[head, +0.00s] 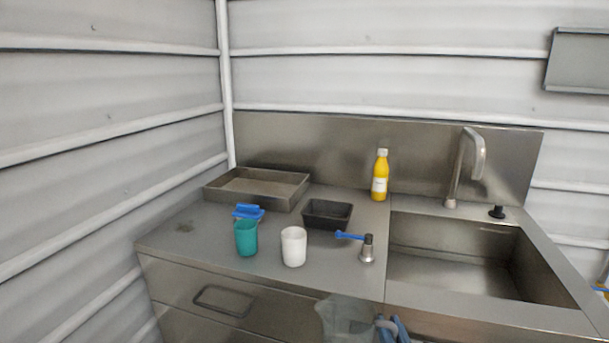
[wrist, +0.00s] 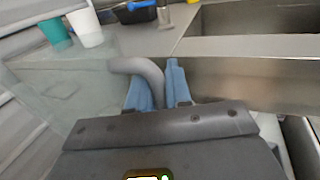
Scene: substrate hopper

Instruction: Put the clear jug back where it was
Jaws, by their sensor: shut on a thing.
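The clear jug (head: 343,318) is at the bottom edge of the head view, in front of the counter, and is partly cut off. In the wrist view its see-through body (wrist: 62,95) fills the left side, and its grey handle (wrist: 135,68) curves between the blue fingers. My gripper (head: 393,328) is shut on the handle; its fingertips also show in the wrist view (wrist: 160,82). The jug hangs off to the left of the fingers. Its base is hard to make out.
The steel counter (head: 215,225) holds a teal cup (head: 246,238), a white cup (head: 293,247), a blue brush (head: 248,212), a black tray (head: 327,214), a steel tray (head: 257,188), a blue-handled metal tool (head: 367,250) and a yellow bottle (head: 380,176). A sink (head: 455,280) with a tap (head: 465,165) lies right.

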